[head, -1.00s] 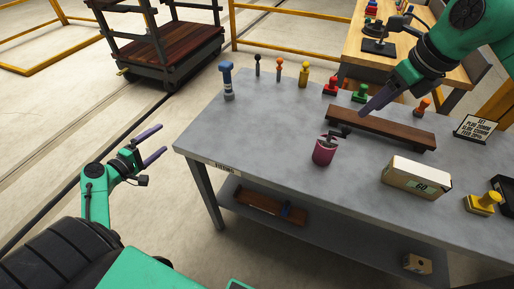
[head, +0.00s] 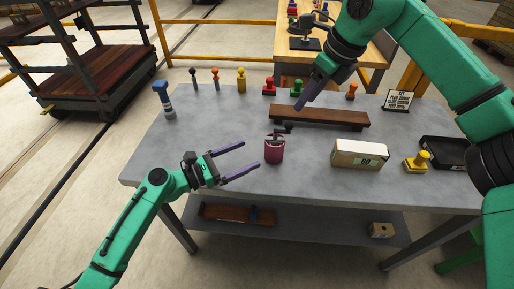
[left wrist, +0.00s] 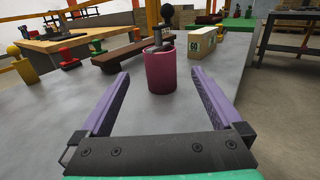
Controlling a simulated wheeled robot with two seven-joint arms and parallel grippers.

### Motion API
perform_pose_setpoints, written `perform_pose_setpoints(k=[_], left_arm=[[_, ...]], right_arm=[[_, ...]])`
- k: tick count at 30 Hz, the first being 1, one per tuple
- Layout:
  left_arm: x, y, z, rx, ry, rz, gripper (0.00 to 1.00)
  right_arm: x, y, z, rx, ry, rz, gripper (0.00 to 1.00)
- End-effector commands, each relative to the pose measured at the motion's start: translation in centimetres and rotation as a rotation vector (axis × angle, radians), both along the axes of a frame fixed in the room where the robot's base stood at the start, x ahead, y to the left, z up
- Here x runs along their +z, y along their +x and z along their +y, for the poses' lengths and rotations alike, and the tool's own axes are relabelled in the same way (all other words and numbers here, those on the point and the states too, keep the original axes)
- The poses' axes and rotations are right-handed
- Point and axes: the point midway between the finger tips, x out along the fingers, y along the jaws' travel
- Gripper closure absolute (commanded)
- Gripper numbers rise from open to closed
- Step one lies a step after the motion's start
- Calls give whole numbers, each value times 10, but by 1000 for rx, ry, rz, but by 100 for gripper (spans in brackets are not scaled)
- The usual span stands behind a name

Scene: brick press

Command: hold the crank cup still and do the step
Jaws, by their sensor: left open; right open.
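The crank cup (head: 274,152) is a dark pink cup with a dark crank and knob on top, standing upright on the grey table. It also shows in the left wrist view (left wrist: 161,74), ahead of and between the two purple fingers. My left gripper (head: 250,161) is open and empty, just left of the cup, its fingertips pointing at it and apart from it. My right gripper (head: 304,101) is above the table, behind and to the right of the cup, over the left part of the brown wooden board (head: 320,117). Only part of its fingers shows.
A box marked 60 (head: 360,154), a yellow stamp (head: 417,162) and a black tray (head: 447,152) stand to the right. Several coloured stamps and handles line the back edge, with a blue one (head: 163,99) at left. The table's front left is clear.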

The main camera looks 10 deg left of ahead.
Motion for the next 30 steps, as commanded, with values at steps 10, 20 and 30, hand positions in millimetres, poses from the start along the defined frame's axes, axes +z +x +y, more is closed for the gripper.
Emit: perform_pose_setpoints(k=[10,20,30], left_arm=[[2,47,-68,-1,1,-7,0],[1,76,-108,2,3,-5,0],[1,77,-109,1,4,-6,38]], right_arm=[[0,0,0,0,0,0,50],[0,0,0,0,0,0,50],[0,0,0,0,0,0,50]])
